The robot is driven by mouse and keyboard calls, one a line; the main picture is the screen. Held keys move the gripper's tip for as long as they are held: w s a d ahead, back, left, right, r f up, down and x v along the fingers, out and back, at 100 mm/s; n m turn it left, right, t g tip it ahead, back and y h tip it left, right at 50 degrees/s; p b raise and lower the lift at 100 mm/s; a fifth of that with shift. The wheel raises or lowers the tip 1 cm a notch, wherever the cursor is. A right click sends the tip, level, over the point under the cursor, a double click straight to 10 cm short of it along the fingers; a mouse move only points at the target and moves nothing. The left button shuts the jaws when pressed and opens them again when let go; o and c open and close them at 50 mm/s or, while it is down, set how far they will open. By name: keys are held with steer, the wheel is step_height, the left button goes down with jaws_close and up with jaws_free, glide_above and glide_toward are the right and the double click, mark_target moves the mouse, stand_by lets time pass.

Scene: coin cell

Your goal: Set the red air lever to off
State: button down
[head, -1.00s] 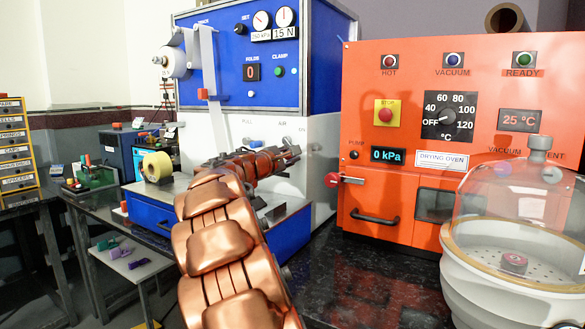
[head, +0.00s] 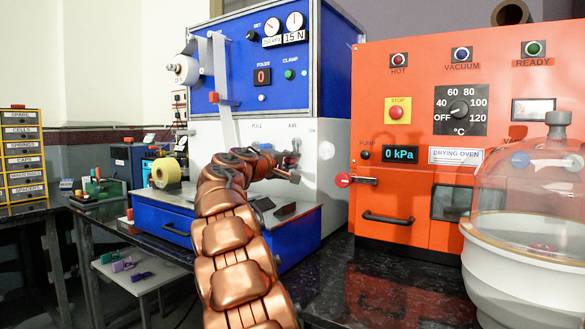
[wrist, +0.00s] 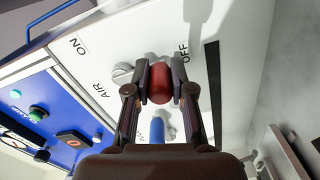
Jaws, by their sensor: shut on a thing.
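The red air lever's knob (wrist: 160,83) sits between the fingers of my gripper (wrist: 160,75) in the wrist view. The gripper is shut on it. The lever's round metal pivot (wrist: 122,73) is to the left of the knob, by the AIR lettering. The OFF label (wrist: 184,52) is close to the knob, just past the right finger; the ON label (wrist: 80,46) is farther off at the upper left. In the head view my gripper (head: 290,165) is at the white panel (head: 328,180), below the AIR lettering, and the lever is largely hidden there.
A blue handle (wrist: 157,130) is close below the knob in the wrist view. The blue machine (head: 270,75) stands above the white panel. The orange drying oven (head: 405,150) with a red-knobbed valve (head: 343,180) is to the right, and a domed vessel (head: 535,250) is nearer.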

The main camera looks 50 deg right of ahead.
steer(key=shift+w+m, duration=0.15)
steer(key=shift+m, duration=0.15)
stand_by(0.4)
steer(key=c, duration=1)
jaws_free()
steer(key=a, duration=1.2)
steer(key=shift+s, duration=0.25)
